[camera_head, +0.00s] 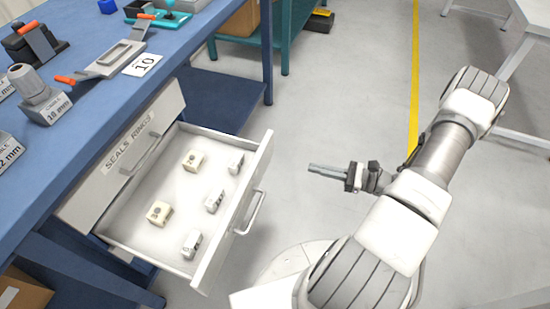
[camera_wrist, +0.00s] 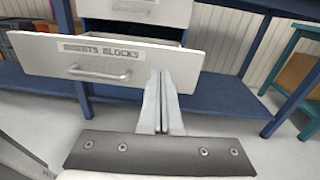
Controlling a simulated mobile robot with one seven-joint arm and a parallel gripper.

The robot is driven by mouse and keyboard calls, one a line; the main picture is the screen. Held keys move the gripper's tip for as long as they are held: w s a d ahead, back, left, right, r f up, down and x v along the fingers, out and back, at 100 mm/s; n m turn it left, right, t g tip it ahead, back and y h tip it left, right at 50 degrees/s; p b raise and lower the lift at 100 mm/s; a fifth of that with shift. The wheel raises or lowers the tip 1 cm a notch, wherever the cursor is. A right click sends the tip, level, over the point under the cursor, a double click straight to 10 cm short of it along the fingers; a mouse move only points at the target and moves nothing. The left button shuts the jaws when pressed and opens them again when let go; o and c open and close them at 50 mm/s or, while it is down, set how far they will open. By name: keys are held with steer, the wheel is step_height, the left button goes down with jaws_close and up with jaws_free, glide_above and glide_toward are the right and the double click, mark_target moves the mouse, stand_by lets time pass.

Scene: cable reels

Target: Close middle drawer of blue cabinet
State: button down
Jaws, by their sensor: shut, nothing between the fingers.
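The open drawer (camera_head: 140,222) sticks far out of the blue cabinet (camera_head: 95,128), below a shut drawer (camera_head: 125,145) labelled "SEALS RINGS". Several small cream and grey blocks lie inside it. In the wrist view the open drawer's front (camera_wrist: 45,58) reads "INSERTS BLOCKS" and has a bar handle (camera_wrist: 100,75). My gripper (camera_head: 312,168) is shut and empty, out in front of the drawer and apart from it in the head view. In the wrist view my gripper (camera_wrist: 163,78) points at the front, right of the handle. The drawer's back end is hidden inside the cabinet.
The blue worktop (camera_head: 85,70) holds clamps, weights and a card marked 10 (camera_head: 142,65). A teal bench (camera_head: 285,45) stands behind and a white table (camera_head: 520,60) at the right. The grey floor (camera_head: 340,90) around my gripper is clear.

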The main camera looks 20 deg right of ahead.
mark_target(263, 154)
steer(key=shift+m+t, duration=0.4)
steer(key=x, duration=0.4)
steer(key=f+b+x, duration=0.1)
steer(key=x, duration=0.3)
steer(key=b+x, duration=0.1)
steer(key=x, duration=0.3)
steer(key=shift+w+a+f, duration=0.15)
steer(key=shift+w+f, duration=0.1)
steer(key=shift+w, duration=0.25)
steer(key=shift+w+a, duration=0.3)
steer(key=shift+a, duration=0.1)
steer(key=shift+w+a+r, duration=0.1)
steer(key=shift+w+a, duration=0.25)
steer(key=shift+a, duration=0.1)
steer(key=x, duration=1)
steer(key=b+x, duration=0.1)
steer(key=x, duration=2)
steer(key=shift+w+d+f, duration=0.15)
steer(key=shift+f, duration=0.3)
steer(key=shift+w+r, duration=0.15)
steer(key=shift+w, duration=0.05)
steer(key=shift+a+r, duration=0.15)
steer(key=shift+a, duration=0.15)
steer(key=shift+d, duration=0.15)
